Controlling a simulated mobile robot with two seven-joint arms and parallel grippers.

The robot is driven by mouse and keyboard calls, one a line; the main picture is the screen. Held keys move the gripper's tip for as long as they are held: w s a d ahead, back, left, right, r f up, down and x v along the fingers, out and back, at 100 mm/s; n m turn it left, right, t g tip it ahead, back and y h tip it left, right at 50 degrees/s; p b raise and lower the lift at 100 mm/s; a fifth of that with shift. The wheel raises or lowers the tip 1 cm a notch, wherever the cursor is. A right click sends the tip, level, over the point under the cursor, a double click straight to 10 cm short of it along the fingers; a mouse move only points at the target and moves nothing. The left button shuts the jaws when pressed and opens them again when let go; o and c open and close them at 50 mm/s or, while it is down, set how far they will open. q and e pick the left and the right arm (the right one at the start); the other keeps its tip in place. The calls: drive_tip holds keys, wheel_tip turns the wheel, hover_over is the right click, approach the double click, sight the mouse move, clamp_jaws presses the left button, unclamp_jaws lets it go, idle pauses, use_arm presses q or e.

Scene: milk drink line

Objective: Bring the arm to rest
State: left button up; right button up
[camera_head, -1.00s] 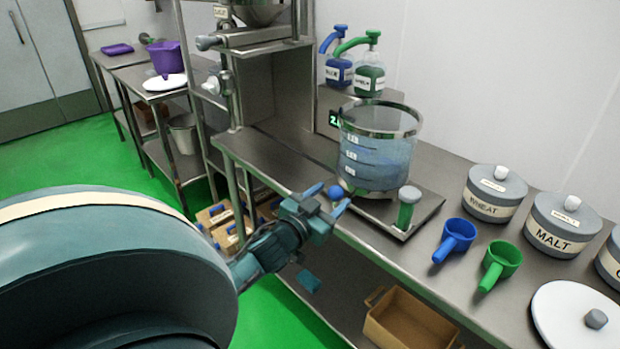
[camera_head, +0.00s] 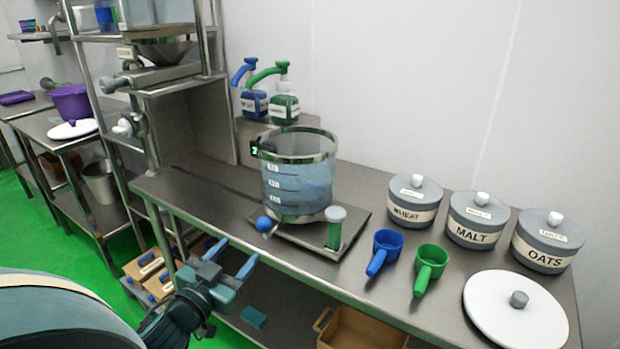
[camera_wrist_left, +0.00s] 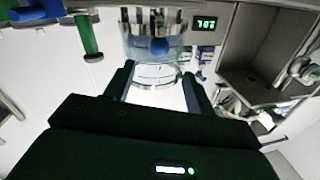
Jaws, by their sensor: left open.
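My left gripper (camera_head: 233,262) is open and empty in the head view, in front of the table's front edge at lower left. Its two blue fingers point toward the clear measuring vessel (camera_head: 298,180), which stands on a metal platform on the table. The gripper is apart from the vessel. In the left wrist view the two open fingers (camera_wrist_left: 156,84) show with nothing between them, and the vessel (camera_wrist_left: 150,72) lies beyond them, upside down in the picture. My right gripper is in neither view.
The steel table (camera_head: 340,258) holds a blue scoop (camera_head: 384,252), a green scoop (camera_head: 429,268), lidded wheat (camera_head: 414,200), malt (camera_head: 477,220) and oats (camera_head: 546,242) pots, and a white lid (camera_head: 514,312). A blue ball-topped handle (camera_head: 263,224) and a green handle (camera_head: 334,228) stand at the vessel. A brown crate (camera_head: 362,328) is below.

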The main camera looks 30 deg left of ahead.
use_arm(q)
drive_tip(key=s+d+f+m+g+h+p, duration=0.1)
drive_tip(key=s+d+f+g+h, duration=0.1)
drive_tip(key=d, duration=0.6)
drive_tip(key=s+d+f+g+h+p, duration=0.2)
drive_tip(key=s+d+f, duration=0.2)
drive_tip(key=d+f, duration=0.3)
drive_tip(key=s+d+f+m+g+h+p, duration=0.1)
drive_tip(key=d+f, duration=0.4)
drive_tip(key=d, duration=0.5)
drive_tip(key=shift+s+d+f+m+g+h+p, duration=0.25)
drive_tip(key=shift+s+g+h+p, duration=0.3)
drive_tip(key=shift+s+g, duration=0.6)
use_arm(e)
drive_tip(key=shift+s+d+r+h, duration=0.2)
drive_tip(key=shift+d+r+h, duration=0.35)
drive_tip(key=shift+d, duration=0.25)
use_arm(q)
drive_tip(key=shift+a+r, duration=0.1)
drive_tip(key=shift+a, duration=0.05)
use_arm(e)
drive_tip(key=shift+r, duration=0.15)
